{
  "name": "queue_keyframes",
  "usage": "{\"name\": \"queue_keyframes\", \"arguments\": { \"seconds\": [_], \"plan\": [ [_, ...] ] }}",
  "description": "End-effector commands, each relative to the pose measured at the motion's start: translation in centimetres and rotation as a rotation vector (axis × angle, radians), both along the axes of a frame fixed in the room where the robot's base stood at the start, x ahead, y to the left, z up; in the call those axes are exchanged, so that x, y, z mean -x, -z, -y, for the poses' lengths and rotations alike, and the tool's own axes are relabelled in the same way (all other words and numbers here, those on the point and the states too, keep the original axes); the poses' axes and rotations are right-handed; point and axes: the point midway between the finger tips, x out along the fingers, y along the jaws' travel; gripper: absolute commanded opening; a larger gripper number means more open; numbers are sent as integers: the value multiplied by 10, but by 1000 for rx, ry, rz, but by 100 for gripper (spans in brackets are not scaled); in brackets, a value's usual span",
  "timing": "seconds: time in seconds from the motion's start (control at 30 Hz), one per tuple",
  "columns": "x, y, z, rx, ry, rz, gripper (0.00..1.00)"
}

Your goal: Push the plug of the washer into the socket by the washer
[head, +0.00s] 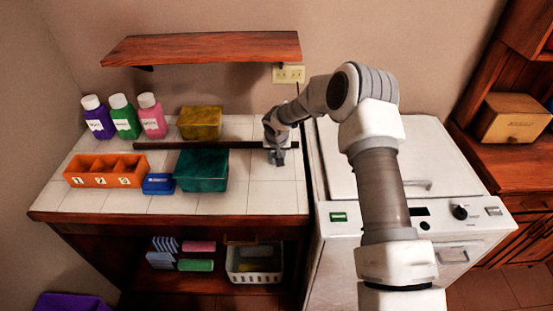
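The washer (335,175) is the white machine on the right, with a dial and a small display on its front panel. The socket (289,74) is a cream wall outlet below the right end of the shelf, above and behind the counter. My gripper (277,160) points down over the right end of the counter, left of the washer and below the socket. Its fingers are small and dark here, so I cannot tell whether they are open or hold anything. I cannot make out the plug; it may be hidden by my gripper or arm.
A wooden shelf (200,47) juts out above the counter (115,200). A dark bar (200,146) lies along the counter. Bottles (124,118), a yellow box (200,123), a teal box (202,170), an orange tray (105,170) and a blue box (158,184) stand left of my gripper.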

Motion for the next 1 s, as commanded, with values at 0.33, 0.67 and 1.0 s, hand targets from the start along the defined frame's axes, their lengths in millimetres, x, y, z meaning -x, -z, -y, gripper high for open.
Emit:
{"name": "queue_keyframes", "arguments": {
  "seconds": [0.33, 0.67, 1.0],
  "plan": [
    [0, 0, 0, 0, 0, 0, 0],
    [-1, -17, 0, 0, 0, 4, 0],
    [5, -68, 45, 0, 6, 3, 0]
  ]
}}
